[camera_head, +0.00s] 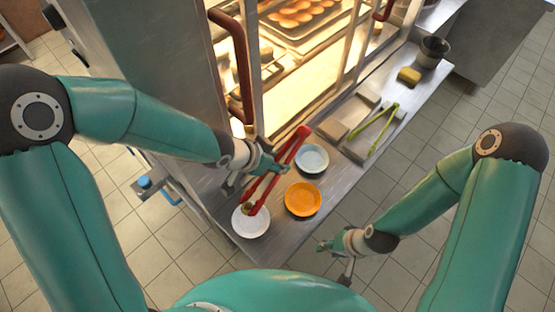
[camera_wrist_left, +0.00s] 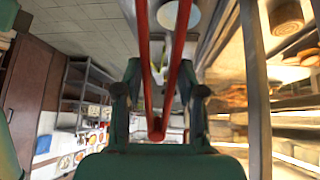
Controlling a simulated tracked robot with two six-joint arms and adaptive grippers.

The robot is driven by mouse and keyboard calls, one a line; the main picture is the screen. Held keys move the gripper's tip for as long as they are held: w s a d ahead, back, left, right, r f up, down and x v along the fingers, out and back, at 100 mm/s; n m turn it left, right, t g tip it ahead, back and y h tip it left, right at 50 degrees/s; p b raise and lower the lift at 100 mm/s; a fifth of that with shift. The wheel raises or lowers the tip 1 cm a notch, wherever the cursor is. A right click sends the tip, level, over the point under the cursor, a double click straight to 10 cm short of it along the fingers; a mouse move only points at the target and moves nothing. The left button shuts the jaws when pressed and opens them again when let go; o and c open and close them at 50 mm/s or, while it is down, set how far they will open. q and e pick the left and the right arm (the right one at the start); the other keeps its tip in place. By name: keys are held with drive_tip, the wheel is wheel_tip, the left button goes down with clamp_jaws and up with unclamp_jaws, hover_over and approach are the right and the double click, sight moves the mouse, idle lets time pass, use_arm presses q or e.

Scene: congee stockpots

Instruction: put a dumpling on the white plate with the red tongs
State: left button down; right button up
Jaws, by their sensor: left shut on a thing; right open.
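My left gripper (camera_head: 262,165) is shut on the red tongs (camera_head: 291,147), which slant down over the counter. In the left wrist view the red tongs (camera_wrist_left: 157,128) run up between my fingers and out of the top edge. The white plate (camera_head: 252,228) lies near the counter's front corner. The tongs' lower end is over its far edge. A small brownish thing (camera_head: 248,207) shows at that end; I cannot tell whether it is a dumpling or whether it touches the plate. My right gripper (camera_head: 331,262) is open and empty, off the counter's front edge.
An orange plate (camera_head: 303,200) and a light blue plate (camera_head: 312,158) stand beside the white one. Green tongs (camera_head: 383,130), a yellow sponge (camera_head: 409,76) and a metal pot (camera_head: 433,52) are further along the counter. A lit cabinet with red handles (camera_head: 238,60) holds trays of buns (camera_head: 297,13).

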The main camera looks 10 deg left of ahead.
use_arm(q)
wheel_tip(320, 180, down, 9)
drive_tip(key=b, duration=0.9)
drive_tip(key=shift+r, duration=0.1)
drive_tip(key=c, duration=1.1)
unclamp_jaws()
drive_tip(key=shift+r, duration=0.1)
wheel_tip(320, 180, up, 10)
drive_tip(key=p, duration=1)
